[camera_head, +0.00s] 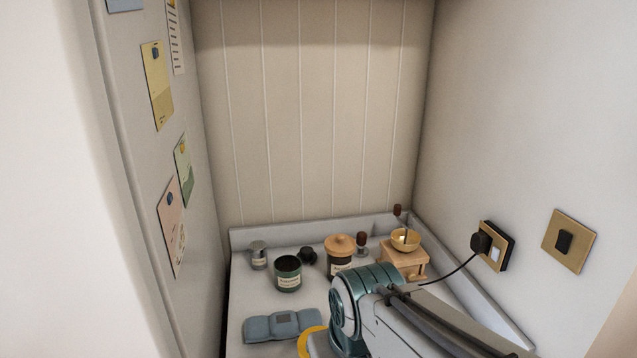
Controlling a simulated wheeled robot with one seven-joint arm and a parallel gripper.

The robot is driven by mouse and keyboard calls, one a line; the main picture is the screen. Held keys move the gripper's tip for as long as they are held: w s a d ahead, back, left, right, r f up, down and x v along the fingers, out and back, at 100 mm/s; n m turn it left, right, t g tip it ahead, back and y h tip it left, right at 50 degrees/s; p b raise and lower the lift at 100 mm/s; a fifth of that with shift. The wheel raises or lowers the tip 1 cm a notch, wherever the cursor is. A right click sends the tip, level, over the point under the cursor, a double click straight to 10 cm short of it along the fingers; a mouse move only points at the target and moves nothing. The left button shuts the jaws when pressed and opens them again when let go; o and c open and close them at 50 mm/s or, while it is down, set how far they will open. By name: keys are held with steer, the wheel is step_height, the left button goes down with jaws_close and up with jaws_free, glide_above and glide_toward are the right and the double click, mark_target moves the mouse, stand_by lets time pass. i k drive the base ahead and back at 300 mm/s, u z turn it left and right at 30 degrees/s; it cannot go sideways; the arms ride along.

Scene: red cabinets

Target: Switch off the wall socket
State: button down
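The wall socket (495,246) is a brass plate with a dark edge on the right wall, above the counter. A black plug (481,243) sits in its left side, with a black cord running down and left. A small white rocker switch (495,254) shows on its right side; I cannot tell which way it is tipped. My arm reaches in from the lower right, below and left of the socket. My gripper's fingers are not visible.
A second brass plate with a black switch (564,242) is right of the socket. On the counter (262,308) stand a wooden grinder (403,261), a lidded jar (340,254), a green jar (288,274), a small canister (258,255) and a folded blue cloth (283,326). Papers hang left.

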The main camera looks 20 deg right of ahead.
mark_target(495, 255)
steer(key=k, duration=0.5)
steer(key=z, duration=1.35)
steer(key=i, duration=0.35)
steer(key=u, duration=1.4)
steer(key=k, duration=0.3)
steer(key=z, duration=1)
